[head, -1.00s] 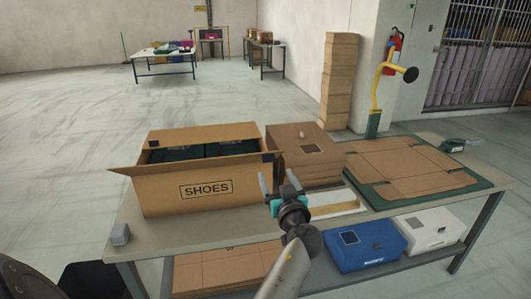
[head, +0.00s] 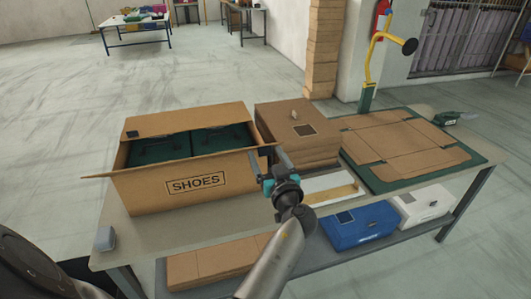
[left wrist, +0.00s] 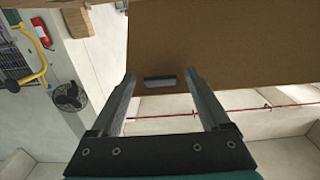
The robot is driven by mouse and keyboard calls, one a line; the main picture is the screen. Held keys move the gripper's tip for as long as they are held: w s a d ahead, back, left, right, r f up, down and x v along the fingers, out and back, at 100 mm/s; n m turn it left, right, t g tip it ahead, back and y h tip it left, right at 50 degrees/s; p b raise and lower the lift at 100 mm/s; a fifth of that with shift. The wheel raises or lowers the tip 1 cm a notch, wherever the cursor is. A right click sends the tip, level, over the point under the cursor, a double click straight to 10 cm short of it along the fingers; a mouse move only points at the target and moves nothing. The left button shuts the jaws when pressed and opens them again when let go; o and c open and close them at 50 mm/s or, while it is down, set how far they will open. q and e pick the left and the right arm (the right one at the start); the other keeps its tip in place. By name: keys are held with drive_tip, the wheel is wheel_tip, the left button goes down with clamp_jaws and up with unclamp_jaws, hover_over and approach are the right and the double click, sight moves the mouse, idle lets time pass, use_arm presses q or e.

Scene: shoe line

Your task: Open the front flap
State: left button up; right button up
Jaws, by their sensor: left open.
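The open cardboard box marked SHOES (head: 150,195) stands on the left of the table, with dark green boxes (head: 190,145) inside. One flap (head: 190,118) is raised at its far side, and narrow flaps stick out at its left (head: 97,175) and right (head: 262,149). My left gripper (head: 268,158) is open and empty by the box's right front corner. In the left wrist view, its fingers (left wrist: 160,95) lie either side of a dark slot on a cardboard panel (left wrist: 225,45); I cannot tell which panel this is, or whether they touch. My right gripper is not in view.
Closed brown boxes (head: 290,118) stand just right of the SHOES box. A flat cardboard blank (head: 410,145) lies on a green mat (head: 380,184) farther right. A small grey block (head: 105,238) is at the table's left front corner. Blue and white boxes sit on the lower shelf.

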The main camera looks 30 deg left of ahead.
use_arm(q)
drive_tip(key=shift+c, duration=0.2)
clamp_jaws()
idle(0.4)
idle(0.8)
